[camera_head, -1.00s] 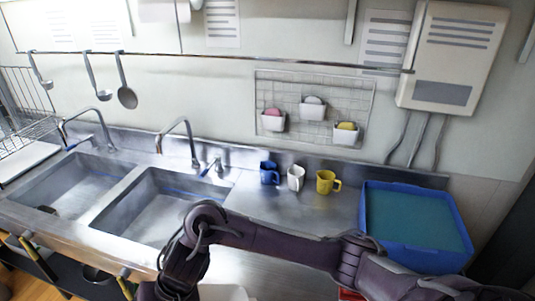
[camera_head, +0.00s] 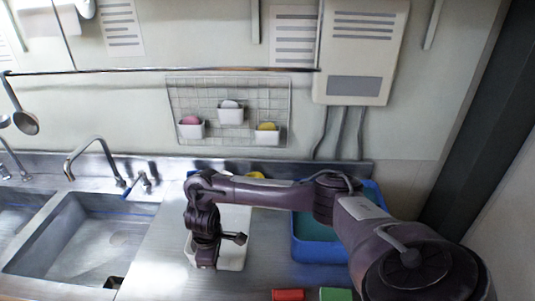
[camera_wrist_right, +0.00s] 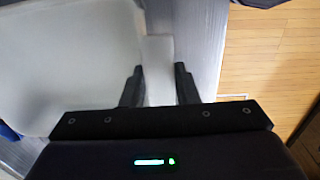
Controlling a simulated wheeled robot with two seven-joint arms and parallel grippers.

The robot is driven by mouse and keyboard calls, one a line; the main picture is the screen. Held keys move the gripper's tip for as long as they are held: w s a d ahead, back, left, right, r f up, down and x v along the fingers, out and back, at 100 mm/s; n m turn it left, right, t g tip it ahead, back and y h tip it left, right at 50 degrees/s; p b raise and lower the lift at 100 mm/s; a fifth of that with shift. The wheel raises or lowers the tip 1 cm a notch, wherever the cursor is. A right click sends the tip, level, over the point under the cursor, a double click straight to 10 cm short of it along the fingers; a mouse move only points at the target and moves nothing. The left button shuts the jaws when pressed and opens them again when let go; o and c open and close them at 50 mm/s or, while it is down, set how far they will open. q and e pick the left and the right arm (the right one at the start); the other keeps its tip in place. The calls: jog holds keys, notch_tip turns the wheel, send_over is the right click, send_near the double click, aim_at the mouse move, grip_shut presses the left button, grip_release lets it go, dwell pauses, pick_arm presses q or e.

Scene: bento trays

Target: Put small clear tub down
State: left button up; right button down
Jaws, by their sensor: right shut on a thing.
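The small clear tub (camera_head: 234,222) is whitish and see-through, in the middle of the camera_head view over the steel counter. My right arm crosses in front of it and hides part of it. My right gripper (camera_head: 224,251) is at the tub, shut on a pale upright part of it. In the right wrist view the tub (camera_wrist_right: 65,60) fills the left side, and a pale strip stands between the fingers of my right gripper (camera_wrist_right: 157,88). I cannot tell whether the tub touches the counter. My left gripper is not in view.
A blue bin (camera_head: 304,250) stands right of the tub, partly behind my arm. A sink (camera_head: 90,235) lies to the left. A red block (camera_head: 288,295) and a green block (camera_head: 336,294) show at the bottom edge. Bare counter (camera_head: 165,255) lies between sink and tub.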

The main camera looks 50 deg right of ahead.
jog(key=s+d+f+b, duration=0.1)
jog(key=s+d+f, duration=0.1)
jog(key=s+d, duration=0.1)
jog(key=s+d+f+b, duration=0.1)
jog(key=s+d+f, duration=0.1)
jog(key=s, duration=0.1)
jog(key=s+d+f+b, duration=0.1)
jog(key=s+d+f, duration=0.2)
jog(key=s, duration=0.1)
jog(key=shift+d+f, duration=0.1)
jog(key=shift+d, duration=0.2)
jog(key=shift+s+d+f, duration=0.2)
jog(key=shift+s+f, duration=0.05)
jog(key=shift+f, duration=0.05)
jog(key=shift+w+f, duration=0.1)
jog(key=c, duration=1.1)
grip_release()
